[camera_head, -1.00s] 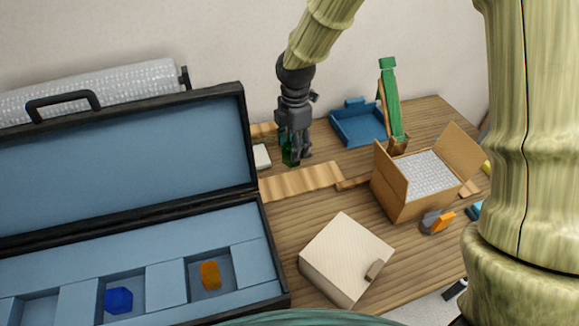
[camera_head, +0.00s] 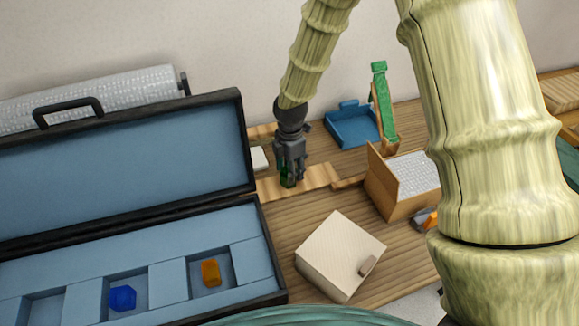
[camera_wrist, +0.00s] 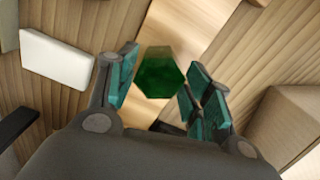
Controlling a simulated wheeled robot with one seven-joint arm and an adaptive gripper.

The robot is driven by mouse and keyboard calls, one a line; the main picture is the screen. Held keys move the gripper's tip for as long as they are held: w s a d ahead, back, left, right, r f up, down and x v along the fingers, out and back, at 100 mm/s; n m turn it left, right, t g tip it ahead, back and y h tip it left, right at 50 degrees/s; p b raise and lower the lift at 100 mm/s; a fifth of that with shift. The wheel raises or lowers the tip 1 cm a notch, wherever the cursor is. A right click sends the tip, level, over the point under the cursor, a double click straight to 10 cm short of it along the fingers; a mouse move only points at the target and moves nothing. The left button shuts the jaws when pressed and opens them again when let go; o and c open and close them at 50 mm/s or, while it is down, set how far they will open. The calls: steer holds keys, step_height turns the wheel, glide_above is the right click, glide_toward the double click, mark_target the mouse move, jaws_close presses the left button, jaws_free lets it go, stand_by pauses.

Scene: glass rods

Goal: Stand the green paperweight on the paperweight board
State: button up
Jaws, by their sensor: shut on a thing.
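The green paperweight (camera_head: 286,178) is dark green glass. It shows end-on as a six-sided shape in the wrist view (camera_wrist: 160,75). My gripper (camera_head: 290,180) is shut on it, with a teal-padded finger on either side in the wrist view (camera_wrist: 163,92). A pale wooden board (camera_head: 318,176), which looks like the paperweight board, lies on the table. The paperweight is over this board, which also shows behind it in the wrist view (camera_wrist: 188,35). The fingers partly hide the paperweight in the head view, and I cannot tell whether it touches the board.
A white block (camera_head: 258,158) lies left of my gripper. An open black case (camera_head: 262,240) with blue lining fills the left. A cream box (camera_head: 338,255) stands in front, and an open carton (camera_head: 385,195) at right. A blue tray (camera_head: 352,128) is behind.

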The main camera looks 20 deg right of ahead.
steer(key=shift+s+r, duration=0.2)
steer(key=o, duration=1.2)
steer(key=shift+w+f, duration=0.1)
steer(key=shift+f, duration=0.1)
steer(key=shift+r, duration=0.15)
step_height(320, 180, up, 12)
steer(key=b, duration=0.3)
